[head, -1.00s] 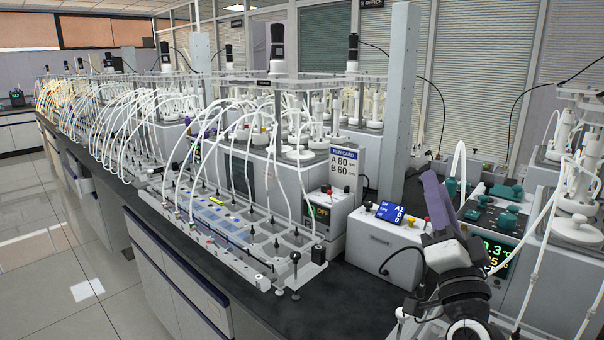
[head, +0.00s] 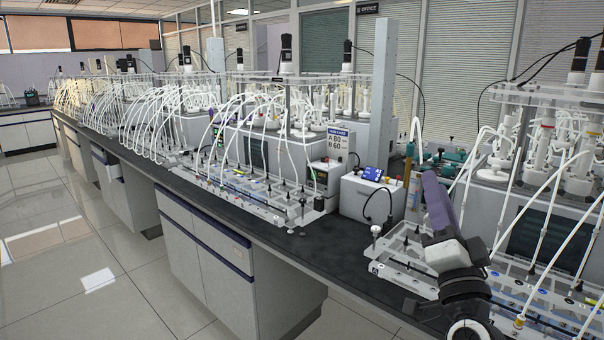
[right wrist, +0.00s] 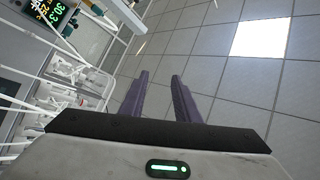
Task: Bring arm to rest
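My right arm reaches up from the lower right of the head view. Its gripper (head: 431,178) has purple fingers pointing upward, in front of the bench and the right-hand reactor unit from this viewpoint. In the right wrist view, the two purple fingers of my right gripper (right wrist: 161,76) stand apart with nothing between them. The gripper is open and empty. My left arm and gripper are not in view.
A long dark bench (head: 262,232) carries rows of reactors with white tubes. A white control box (head: 367,197) stands left of my right gripper. A clear tubing rack (head: 395,262) lies beside and behind my right arm. Open tiled floor (head: 75,245) is at left.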

